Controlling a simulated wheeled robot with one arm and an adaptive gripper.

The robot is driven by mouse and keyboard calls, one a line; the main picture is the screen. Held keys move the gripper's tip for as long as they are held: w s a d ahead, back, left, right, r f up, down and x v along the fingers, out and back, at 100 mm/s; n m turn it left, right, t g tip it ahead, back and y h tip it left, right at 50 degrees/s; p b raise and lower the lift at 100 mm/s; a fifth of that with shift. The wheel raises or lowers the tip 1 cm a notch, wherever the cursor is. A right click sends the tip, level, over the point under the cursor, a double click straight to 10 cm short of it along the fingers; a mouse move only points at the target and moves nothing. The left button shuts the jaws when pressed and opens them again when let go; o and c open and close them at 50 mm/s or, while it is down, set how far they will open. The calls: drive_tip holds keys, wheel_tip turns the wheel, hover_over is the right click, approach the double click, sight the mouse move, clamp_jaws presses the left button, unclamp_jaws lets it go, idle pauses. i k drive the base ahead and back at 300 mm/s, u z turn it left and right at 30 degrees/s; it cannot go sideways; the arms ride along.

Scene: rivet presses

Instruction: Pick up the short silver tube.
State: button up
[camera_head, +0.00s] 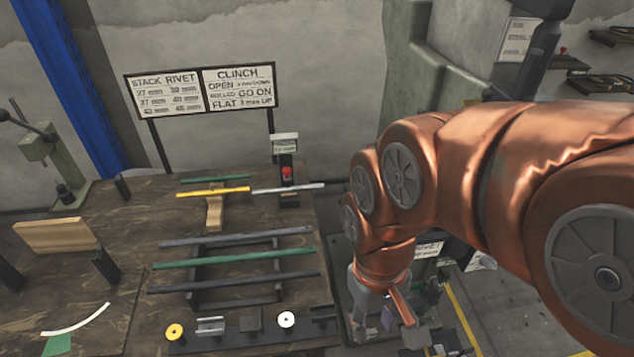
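A short silver tube (288,188) lies roughly level at the back of the bench, across the front of a dark stand with a red button. Its left end is close to the right end of a short yellow tube (213,192). My gripper (388,335) hangs pointing down, off the right side of the bench, nearer the camera than the tube and well apart from it. Its fingers look spread, with no tube between them. The view between the fingers is small and cluttered.
A rack holds a longer grey-blue tube (235,237), a green tube (230,257) and a dark tube (232,282). A thin green tube (214,179) lies behind the yellow one. A sign (200,90) stands at the back. A strip of small parts (252,340) lies in front.

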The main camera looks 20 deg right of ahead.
sight(285, 192)
drive_tip(key=u, duration=0.3)
drive_tip(key=k, duration=1.05)
drive_tip(key=u, duration=1.6)
drive_tip(key=i, duration=1.05)
drive_tip(key=z, duration=0.45)
drive_tip(key=i, duration=0.8)
drive_tip(key=z, duration=1.15)
drive_tip(key=i, duration=0.2)
drive_tip(key=z, duration=0.1)
